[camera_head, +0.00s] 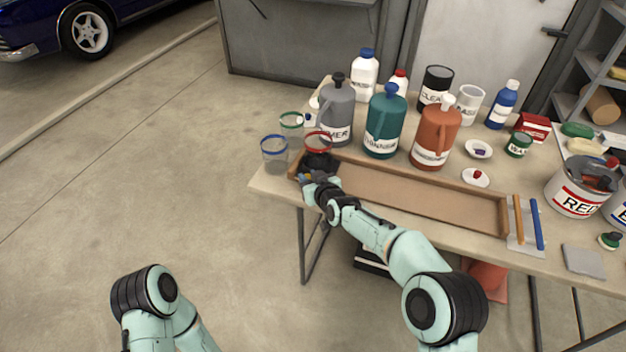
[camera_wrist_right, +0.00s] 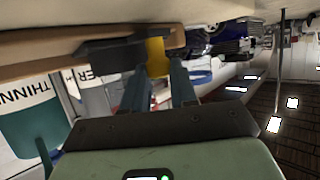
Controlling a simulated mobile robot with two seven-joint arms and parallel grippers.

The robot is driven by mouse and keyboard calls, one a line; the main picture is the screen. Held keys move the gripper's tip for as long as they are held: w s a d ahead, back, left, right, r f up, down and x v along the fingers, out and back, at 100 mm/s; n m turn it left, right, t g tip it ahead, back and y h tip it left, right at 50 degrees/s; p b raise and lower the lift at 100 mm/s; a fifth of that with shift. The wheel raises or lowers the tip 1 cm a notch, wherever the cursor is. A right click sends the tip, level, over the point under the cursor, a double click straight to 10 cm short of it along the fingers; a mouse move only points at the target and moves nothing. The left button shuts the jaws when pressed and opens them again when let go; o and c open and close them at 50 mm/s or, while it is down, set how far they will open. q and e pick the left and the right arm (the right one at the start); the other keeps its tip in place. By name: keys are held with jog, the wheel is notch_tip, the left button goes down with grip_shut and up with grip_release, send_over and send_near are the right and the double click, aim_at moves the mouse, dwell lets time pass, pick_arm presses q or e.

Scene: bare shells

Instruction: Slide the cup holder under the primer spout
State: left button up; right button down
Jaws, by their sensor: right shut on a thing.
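The dark cup holder (camera_head: 318,160) sits at the left end of a long wooden tray, and a clear red-rimmed cup (camera_head: 318,139) stands on it. The grey primer jug (camera_head: 337,118) with a black top stands just behind, slightly right of the holder. Its spout is too small to make out. My right gripper (camera_head: 307,178) is at the holder's front. In the right wrist view my fingers (camera_wrist_right: 163,72) are shut on a yellow tab (camera_wrist_right: 156,52) at the dark holder (camera_wrist_right: 110,50). My left gripper is out of view.
The wooden tray (camera_head: 420,190) is empty to the right of the holder. A teal jug (camera_head: 384,125) and an orange jug (camera_head: 436,135) stand behind it. A blue-rimmed cup (camera_head: 274,157) and a green-rimmed cup (camera_head: 291,121) stand at the table's left end.

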jog(key=shift+a, duration=0.35)
jog(key=shift+r, duration=0.1)
jog(key=c, duration=1)
grip_release()
jog(key=shift+o, duration=0.5)
jog(key=shift+a, duration=0.1)
jog(key=shift+s+d, duration=0.1)
jog(key=shift+d, duration=0.15)
jog(key=v, duration=1.3)
